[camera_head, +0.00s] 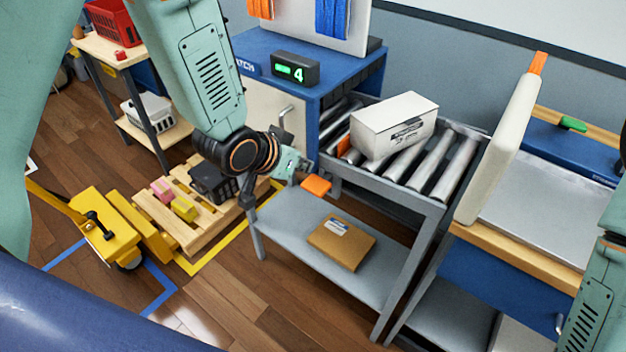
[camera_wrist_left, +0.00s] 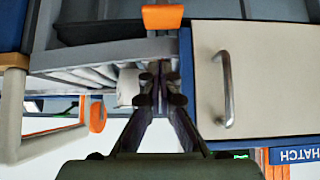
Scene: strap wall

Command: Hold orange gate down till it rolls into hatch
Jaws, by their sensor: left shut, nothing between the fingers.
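My left gripper (camera_head: 298,166) is shut and empty beside the near left end of the roller conveyor, by the hatch cabinet. In the left wrist view its fingertips (camera_wrist_left: 160,75) are together. An orange tab (camera_head: 316,185) sticks out just below the gripper; it also shows in the wrist view (camera_wrist_left: 162,17). An orange piece (camera_head: 343,146), seemingly the gate, shows at the hatch end of the rollers, partly hidden. A white box (camera_head: 393,124) lies on the rollers, outside the hatch opening. My right gripper is out of view.
A grey shelf (camera_head: 290,228) under the conveyor holds a brown parcel (camera_head: 341,241). A white upright panel (camera_head: 503,140) with an orange top stands right. A pallet (camera_head: 190,220) and yellow pallet jack (camera_head: 110,240) are on the floor at left. The cabinet door has a handle (camera_wrist_left: 226,88).

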